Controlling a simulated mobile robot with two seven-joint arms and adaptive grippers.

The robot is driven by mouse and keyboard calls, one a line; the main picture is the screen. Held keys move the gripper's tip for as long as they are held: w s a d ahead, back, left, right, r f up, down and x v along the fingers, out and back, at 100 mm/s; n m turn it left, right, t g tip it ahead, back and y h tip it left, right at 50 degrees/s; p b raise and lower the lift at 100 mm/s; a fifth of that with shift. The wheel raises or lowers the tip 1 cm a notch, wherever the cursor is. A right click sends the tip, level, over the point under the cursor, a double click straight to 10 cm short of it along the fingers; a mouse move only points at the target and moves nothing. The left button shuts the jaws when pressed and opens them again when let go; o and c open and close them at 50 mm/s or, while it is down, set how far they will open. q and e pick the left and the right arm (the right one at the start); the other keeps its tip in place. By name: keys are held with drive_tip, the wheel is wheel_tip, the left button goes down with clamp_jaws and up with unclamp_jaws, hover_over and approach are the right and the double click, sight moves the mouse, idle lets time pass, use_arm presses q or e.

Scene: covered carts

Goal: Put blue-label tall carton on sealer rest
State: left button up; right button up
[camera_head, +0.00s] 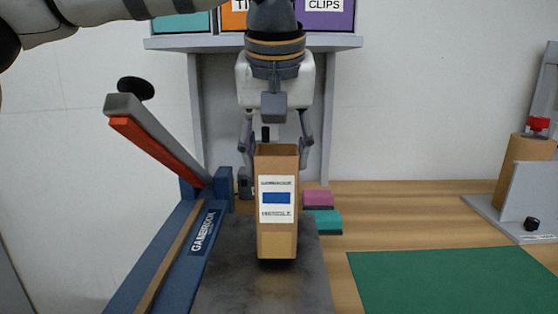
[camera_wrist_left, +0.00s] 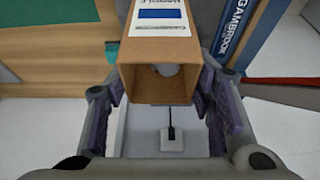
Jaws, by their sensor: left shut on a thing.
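The blue-label tall carton (camera_head: 277,240) is brown and open at the top, with a white label and blue block facing me. My left gripper (camera_head: 277,148) comes down from above and is shut on its upper sides. In the left wrist view, the carton (camera_wrist_left: 158,60) sits between the purple-padded fingers (camera_wrist_left: 160,100), its open mouth toward the camera. The carton is upright over the grey plate, the sealer rest (camera_head: 220,270), with a dark shadow under its base. I cannot tell whether it touches the plate. My right gripper is not in view.
The blue sealer (camera_head: 160,255) stands left of the plate, its red-edged lever (camera_head: 155,145) raised. Pink (camera_head: 317,198) and teal (camera_head: 323,222) blocks lie behind right. A shelf (camera_head: 335,42) with bins is above.

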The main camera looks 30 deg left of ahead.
use_arm(q)
drive_tip(key=shift+f, duration=0.65)
drive_tip(key=shift+r, duration=0.1)
drive_tip(key=o, duration=1.5)
drive_tip(key=shift+c, duration=0.2)
